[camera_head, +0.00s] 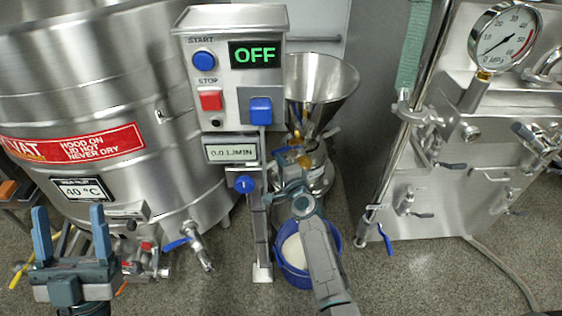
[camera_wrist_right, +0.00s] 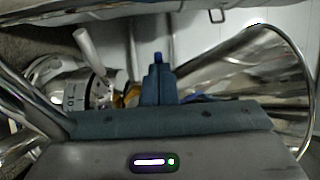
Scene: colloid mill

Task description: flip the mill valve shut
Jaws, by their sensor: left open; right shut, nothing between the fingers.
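The colloid mill, a steel machine with a funnel hopper (camera_head: 318,88), stands in the middle of the head view behind the control post. Its valve is mostly hidden by my right gripper; a small yellow part (camera_head: 304,161) and some blue show there, and I cannot tell the handle's position. My right gripper (camera_head: 281,170) is at the mill's front, its fingers shut and empty. In the right wrist view the shut fingers (camera_wrist_right: 158,82) point toward a small blue tip (camera_wrist_right: 158,57), with the hopper (camera_wrist_right: 255,75) beside them; contact is unclear. My left gripper (camera_head: 69,212) is open and empty at lower left.
A control box (camera_head: 237,95) reading OFF stands left of the hopper. A blue bucket (camera_head: 334,243) with white contents sits below the mill. A steel vat (camera_head: 90,120) with valves is at left; a steel panel (camera_head: 460,200) with a gauge is at right.

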